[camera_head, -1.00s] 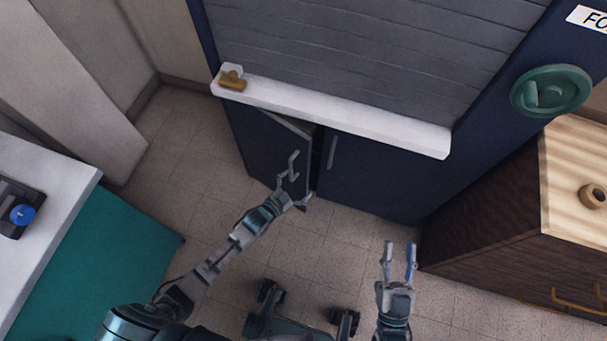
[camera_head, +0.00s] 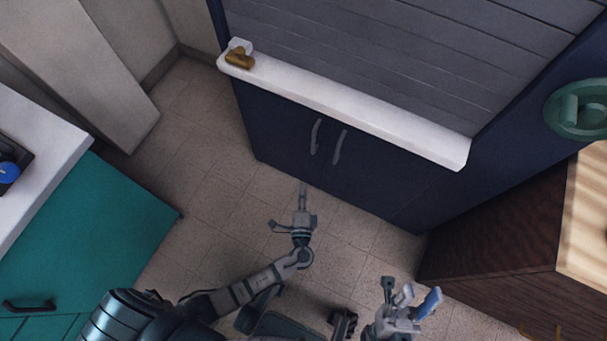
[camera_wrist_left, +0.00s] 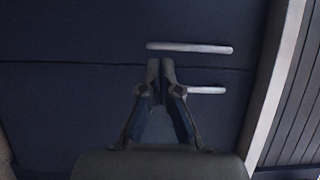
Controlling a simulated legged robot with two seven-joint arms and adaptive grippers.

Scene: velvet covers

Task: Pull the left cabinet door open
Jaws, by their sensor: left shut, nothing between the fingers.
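The left cabinet door (camera_head: 280,130) is dark blue and looks closed, level with the right door (camera_head: 375,180). Its upright grey handle (camera_head: 316,136) is beside the right door's handle (camera_head: 340,147). In the left wrist view the left door's handle (camera_wrist_left: 190,47) is the upper bar and the right door's handle (camera_wrist_left: 207,90) the lower one, partly beside a finger. My left gripper (camera_head: 303,187) is shut and empty, in front of and apart from the doors, pointing at them; its fingertips (camera_wrist_left: 161,64) appear near the door seam. My right gripper (camera_head: 409,291) is open and empty at the lower right.
A white ledge (camera_head: 350,108) juts out above the doors, with a brass-coloured object (camera_head: 240,58) at its left end. A teal cabinet (camera_head: 90,225) stands left and a dark wooden cabinet (camera_head: 500,230) right. The tiled floor (camera_head: 220,190) before the doors is clear.

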